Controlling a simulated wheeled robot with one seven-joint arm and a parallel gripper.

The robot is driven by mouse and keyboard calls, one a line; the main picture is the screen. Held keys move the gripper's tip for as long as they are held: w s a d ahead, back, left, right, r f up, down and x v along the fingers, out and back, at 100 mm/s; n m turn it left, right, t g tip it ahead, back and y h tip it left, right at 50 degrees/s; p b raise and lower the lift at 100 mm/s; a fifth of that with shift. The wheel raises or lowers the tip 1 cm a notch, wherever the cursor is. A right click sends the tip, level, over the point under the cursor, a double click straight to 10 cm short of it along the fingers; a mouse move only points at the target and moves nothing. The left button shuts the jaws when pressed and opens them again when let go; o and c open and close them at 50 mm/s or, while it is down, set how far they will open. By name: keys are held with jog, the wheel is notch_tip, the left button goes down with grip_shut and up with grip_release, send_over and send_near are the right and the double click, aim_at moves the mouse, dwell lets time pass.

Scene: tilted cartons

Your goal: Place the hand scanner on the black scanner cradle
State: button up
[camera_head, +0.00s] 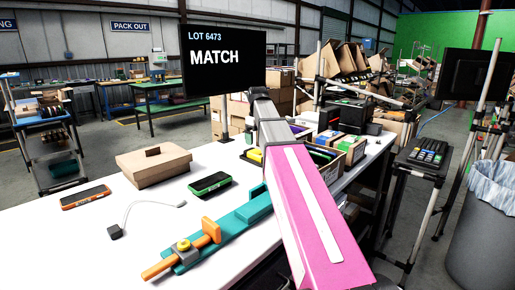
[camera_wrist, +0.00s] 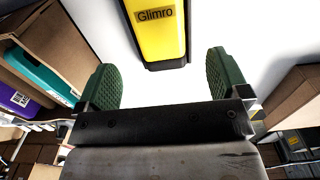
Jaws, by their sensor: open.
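A yellow, black-edged device marked "Glimro" (camera_wrist: 158,35) lies on the white table in the wrist view, ahead of and between my fingers. It may be the hand scanner; I cannot tell for sure. In the head view, a bit of yellow (camera_head: 254,156) shows beside my arm. My gripper (camera_wrist: 165,82) is open and empty, with a green ribbed pad at each side, and is apart from the device. In the head view my arm hides the gripper. I cannot clearly make out a black scanner cradle; a black boxy unit (camera_head: 346,114) stands at the table's back right.
An orange-edged handheld (camera_head: 87,197), a green-edged handheld (camera_head: 210,184), a brown carton (camera_head: 154,166), a cable (camera_head: 150,205) and a teal fixture with orange handles (camera_head: 232,222) lie on the table. Open cartons (camera_wrist: 55,50) flank my gripper. A monitor (camera_head: 222,62) stands behind.

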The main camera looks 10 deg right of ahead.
aim_at(258, 152)
jog(key=shift+r, duration=2.7)
